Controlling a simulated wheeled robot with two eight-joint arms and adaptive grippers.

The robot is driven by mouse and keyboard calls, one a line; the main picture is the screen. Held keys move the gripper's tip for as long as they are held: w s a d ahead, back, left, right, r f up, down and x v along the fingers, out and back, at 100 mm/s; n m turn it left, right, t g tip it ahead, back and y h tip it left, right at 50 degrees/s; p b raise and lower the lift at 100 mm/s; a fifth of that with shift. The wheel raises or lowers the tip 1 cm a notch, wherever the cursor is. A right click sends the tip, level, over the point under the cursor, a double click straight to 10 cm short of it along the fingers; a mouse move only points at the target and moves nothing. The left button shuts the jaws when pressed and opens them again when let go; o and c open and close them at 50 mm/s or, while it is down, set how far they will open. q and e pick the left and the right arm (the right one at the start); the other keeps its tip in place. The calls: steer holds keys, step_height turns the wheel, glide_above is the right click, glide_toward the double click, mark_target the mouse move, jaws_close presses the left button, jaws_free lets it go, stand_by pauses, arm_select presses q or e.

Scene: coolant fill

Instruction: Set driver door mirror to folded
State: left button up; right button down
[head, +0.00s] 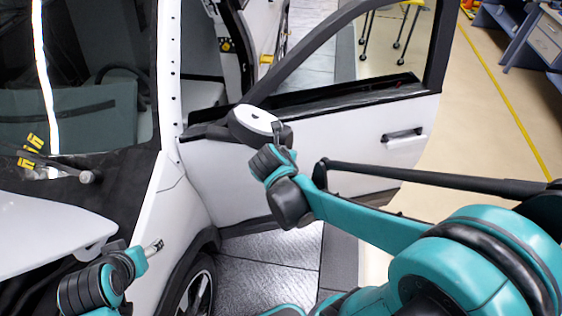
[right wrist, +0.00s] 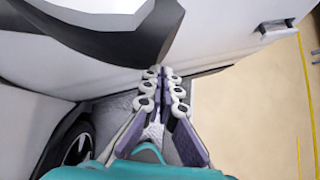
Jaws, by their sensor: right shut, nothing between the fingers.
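The driver door mirror (head: 252,122), with a white cap and dark housing, sits at the front corner of the open white driver door (head: 300,160). It juts out from the door toward me. In the right wrist view the mirror (right wrist: 110,35) fills the upper left. My right gripper (head: 281,140) is at the mirror's right side in the head view, shut and empty. In the right wrist view its fingertips (right wrist: 164,73) are together just below the mirror's lower right end; I cannot tell whether they touch it. My left gripper (head: 153,247) is low, by the front fender, away from the mirror.
The door handle (head: 402,134) is on the right of the door panel. The front wheel (head: 195,295) and windshield (head: 80,80) are on the left. Open floor (head: 480,140) with a yellow line lies right of the door. Blue workbenches (head: 530,35) stand behind.

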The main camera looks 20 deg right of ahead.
steer(key=w+d+b, duration=0.2)
steer(key=w+d, duration=0.5)
steer(key=w, duration=0.1)
stand_by(0.4)
steer(key=shift+w+d, duration=0.1)
stand_by(0.4)
